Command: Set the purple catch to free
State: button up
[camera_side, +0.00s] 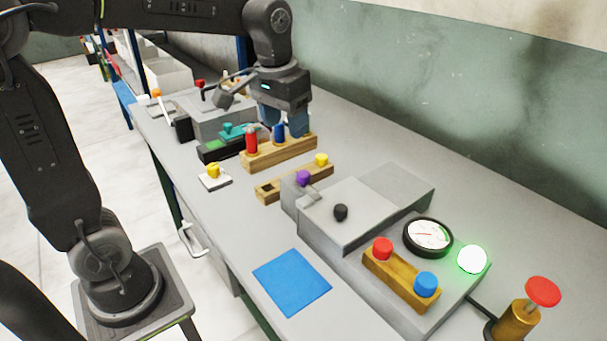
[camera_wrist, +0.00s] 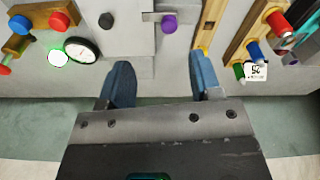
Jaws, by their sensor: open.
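The purple catch (camera_side: 303,177) is a round purple knob at the left end of a grey press box (camera_side: 372,213), beside a small light-grey latch piece. In the wrist view the purple catch (camera_wrist: 169,24) shows at the top middle, next to a grey plate edge. My gripper (camera_side: 285,128) hangs behind the wooden block with red and blue pegs, left of and beyond the catch. In the wrist view my gripper (camera_wrist: 160,68) has its two blue fingers wide apart with nothing between them. The catch lies beyond the fingertips, not touched.
A black knob (camera_side: 340,212) sits on the press. A gauge (camera_side: 428,236), a lit lamp (camera_side: 472,260) and a red-and-blue button block (camera_side: 400,281) stand to its right. The wooden peg block (camera_side: 280,153) and a yellow-knobbed rail (camera_side: 290,185) stand left. A blue mat (camera_side: 291,282) lies in front.

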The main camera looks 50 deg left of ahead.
jog(key=g, duration=0.2)
send_near(303, 173)
jog(key=shift+n, duration=0.4)
notch_tip(303, 173, down, 10)
jog(key=shift+s+f, duration=0.15)
jog(key=shift+f, duration=0.05)
grip_shut()
dwell(0.3)
